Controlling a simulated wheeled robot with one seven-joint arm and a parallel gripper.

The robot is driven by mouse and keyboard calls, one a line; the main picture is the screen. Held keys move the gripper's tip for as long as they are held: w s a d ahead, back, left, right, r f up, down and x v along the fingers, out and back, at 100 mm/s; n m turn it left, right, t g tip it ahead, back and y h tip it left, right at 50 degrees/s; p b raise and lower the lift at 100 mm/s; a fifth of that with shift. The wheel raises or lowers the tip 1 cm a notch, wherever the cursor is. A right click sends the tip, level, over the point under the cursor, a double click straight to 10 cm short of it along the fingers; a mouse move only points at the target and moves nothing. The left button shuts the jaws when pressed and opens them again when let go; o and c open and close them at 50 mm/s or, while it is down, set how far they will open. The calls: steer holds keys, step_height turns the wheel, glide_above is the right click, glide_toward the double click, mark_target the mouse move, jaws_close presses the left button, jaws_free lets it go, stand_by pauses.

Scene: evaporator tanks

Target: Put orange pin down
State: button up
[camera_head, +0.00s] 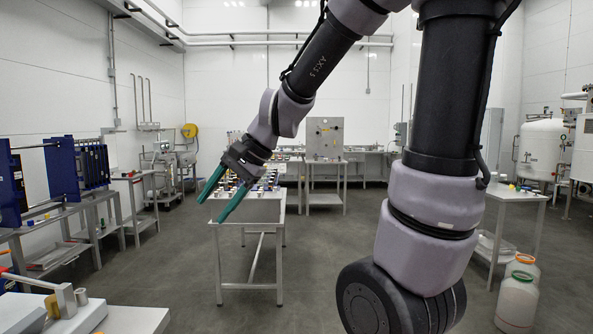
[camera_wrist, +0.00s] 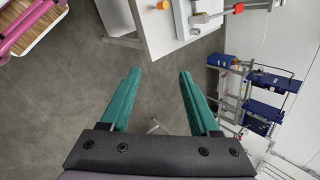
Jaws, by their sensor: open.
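My gripper (camera_head: 212,209) is open and empty, with its two green fingers spread apart and pointing down to the left. In the wrist view the gripper (camera_wrist: 160,72) has only grey floor between its fingers. A small orange piece (camera_wrist: 162,5) lies on the white tabletop at the top of the wrist view, beyond the fingertips and apart from them. An orange-tan cylinder (camera_head: 51,305) stands on white equipment at the lower left of the head view. I cannot tell for certain whether either is the orange pin.
A long metal table (camera_head: 248,210) with several small items stands behind the gripper in the head view. A blue plate press (camera_head: 62,168) stands at the left. White containers (camera_head: 516,303) stand on the floor at the right. Open grey floor (camera_head: 160,265) lies between.

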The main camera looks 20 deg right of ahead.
steer(key=s+d+r+n+t+h, duration=0.2)
steer(key=s+d+r, duration=0.1)
steer(key=d, duration=0.4)
steer(key=s+d+r+n+t+h, duration=0.1)
steer(key=s+d+r+n+h, duration=0.1)
steer(key=s+d+r, duration=0.2)
steer(key=s+d, duration=0.1)
steer(key=d, duration=0.2)
steer(key=shift+d+t+h, duration=0.3)
steer(key=shift+d+t, duration=0.1)
